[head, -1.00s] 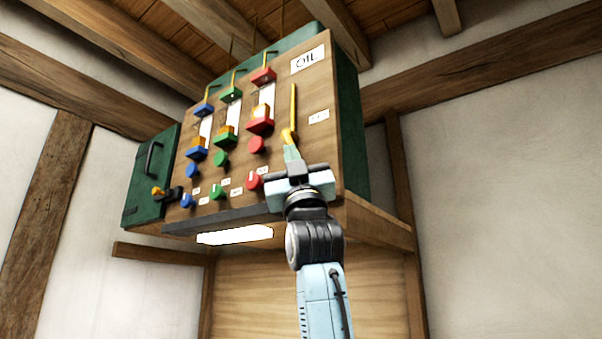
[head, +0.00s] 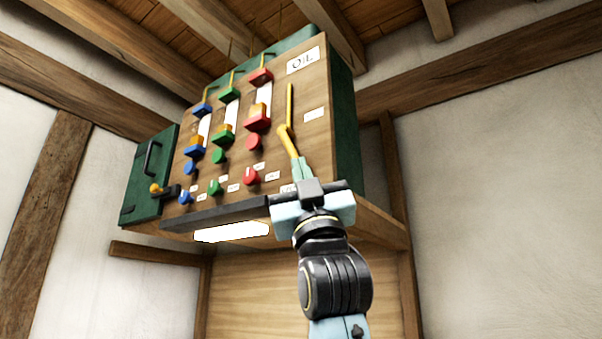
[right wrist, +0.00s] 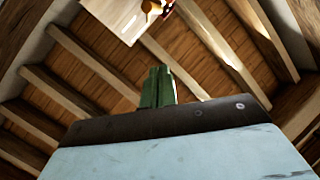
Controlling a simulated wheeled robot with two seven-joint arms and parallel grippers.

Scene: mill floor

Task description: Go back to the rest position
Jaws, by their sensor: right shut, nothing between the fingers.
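My right gripper (head: 302,166) is in front of the lower right part of the wooden oil panel (head: 318,145). Its fingers are together with nothing between them, and its arm rises from the bottom. In the head view the fingertips overlap the lower end of a yellow pipe (head: 289,108); I cannot tell the gap in depth. In the right wrist view the shut green-looking fingers (right wrist: 157,88) point up towards the ceiling, with a corner of the panel (right wrist: 120,18) above them. My left gripper is not in view.
The panel carries blue, green and red levers and knobs, such as a red knob (head: 250,177), left of my gripper. A dark ledge (head: 215,213) and a lit lamp (head: 232,232) are below. Open space lies before the right wall.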

